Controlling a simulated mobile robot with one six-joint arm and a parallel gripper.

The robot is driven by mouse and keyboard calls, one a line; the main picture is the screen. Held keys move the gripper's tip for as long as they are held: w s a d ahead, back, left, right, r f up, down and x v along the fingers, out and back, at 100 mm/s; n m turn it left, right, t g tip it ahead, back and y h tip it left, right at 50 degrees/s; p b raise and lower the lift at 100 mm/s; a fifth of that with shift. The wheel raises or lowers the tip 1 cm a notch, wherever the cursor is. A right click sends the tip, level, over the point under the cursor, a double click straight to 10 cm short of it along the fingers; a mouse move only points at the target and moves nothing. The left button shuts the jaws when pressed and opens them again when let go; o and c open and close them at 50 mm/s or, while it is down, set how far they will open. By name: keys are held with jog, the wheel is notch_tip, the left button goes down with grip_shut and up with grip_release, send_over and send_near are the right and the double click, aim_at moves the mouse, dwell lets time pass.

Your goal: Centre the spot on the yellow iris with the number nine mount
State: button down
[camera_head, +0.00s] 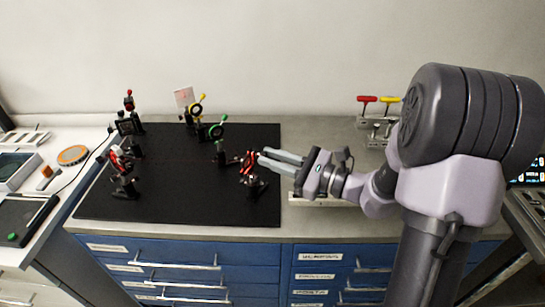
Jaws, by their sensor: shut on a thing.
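The yellow iris (196,109) stands upright on a post near the back of the black breadboard (190,207), with a pale card (184,97) behind it. A green iris (216,132) stands nearer and to the right. A red and black mount (256,187) stands at the board's right side. My gripper (262,158) reaches in from the right, with its fingertips shut at this mount's upper part. The exact part held is too small to make out. No mount number is readable, and I cannot make out the spot on the yellow iris.
More red and black mounts stand at the left, one at the front (124,187) and one at the back (125,127). Red (367,99) and yellow (390,99) handled tools stand in a rack at the back right. The board's middle front is clear.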

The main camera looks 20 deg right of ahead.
jog(key=m+p, duration=0.1)
jog(key=p, duration=0.1)
jog(key=m+p, duration=0.4)
jog(key=shift+r, duration=0.25)
jog(key=m+p, duration=0.3)
jog(key=shift+f+m+p, duration=0.1)
jog(key=shift+m+p, duration=0.25)
jog(key=shift+m, duration=0.05)
jog(key=shift+f+m+p, duration=0.1)
jog(key=shift+m+p, duration=0.4)
jog(key=shift+f, duration=0.1)
jog(key=c, duration=1.4)
grip_release()
jog(key=shift+o, duration=0.2)
jog(key=p+v, duration=0.2)
jog(key=v, duration=1.5)
jog(key=shift+s, duration=0.2)
